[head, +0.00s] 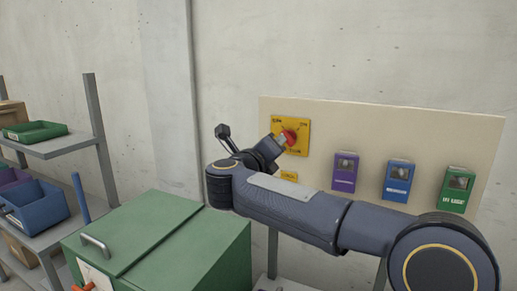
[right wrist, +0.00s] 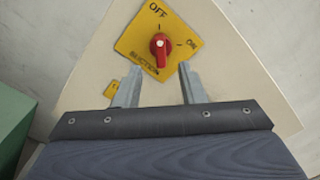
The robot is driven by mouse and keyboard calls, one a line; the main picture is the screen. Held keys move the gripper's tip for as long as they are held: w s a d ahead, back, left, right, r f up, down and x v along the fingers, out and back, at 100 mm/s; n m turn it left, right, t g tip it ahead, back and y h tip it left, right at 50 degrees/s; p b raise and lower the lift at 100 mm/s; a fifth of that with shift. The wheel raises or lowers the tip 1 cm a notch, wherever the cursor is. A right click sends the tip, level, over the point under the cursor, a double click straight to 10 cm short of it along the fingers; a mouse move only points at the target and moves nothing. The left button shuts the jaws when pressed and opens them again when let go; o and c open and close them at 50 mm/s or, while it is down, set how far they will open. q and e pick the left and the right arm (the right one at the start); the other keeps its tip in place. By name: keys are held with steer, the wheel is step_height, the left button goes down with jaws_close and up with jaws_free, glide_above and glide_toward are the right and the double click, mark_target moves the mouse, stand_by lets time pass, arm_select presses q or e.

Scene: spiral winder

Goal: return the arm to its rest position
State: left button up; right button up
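My right arm comes in from the right in the head view, and its gripper (head: 281,141) is in front of the yellow switch plate (head: 303,126). In the right wrist view the two fingers of the right gripper (right wrist: 159,80) are spread apart with nothing between them. The red knob (right wrist: 159,46) on the plate lies just beyond the fingertips, apart from them. The plate (right wrist: 134,45) is marked OFF and ON. In the head view the gripper partly covers the red knob (head: 289,136). My left gripper is not in view.
A beige panel (head: 385,125) carries purple (head: 345,172), blue (head: 398,181) and green (head: 457,190) boxes. A green cabinet (head: 160,240) stands below and left of the arm. A shelf with bins (head: 36,131) is at far left. Open space lies above the arm.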

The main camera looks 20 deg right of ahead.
steer(key=s+a+f+n+t+y, duration=0.2)
steer(key=s+a+n+t+y, duration=0.15)
steer(key=n+y, duration=0.55)
steer(key=s+a+f+n+t+y, duration=0.1)
steer(key=s+a+n+t+y, duration=0.4)
steer(key=n, duration=0.8)
steer(key=s+a+f+n+g+y, duration=0.1)
steer(key=s+f+n+g+y, duration=0.2)
steer(key=s+f+n+g, duration=1)
steer(key=s+f+g, duration=0.1)
steer(key=s+f, duration=1)
steer(key=f, duration=0.2)
steer(key=shift+s+a+f+g, duration=0.15)
steer(key=shift+a+f+g, duration=0.05)
steer(key=shift+a+g, duration=0.15)
steer(key=shift+d, duration=0.1)
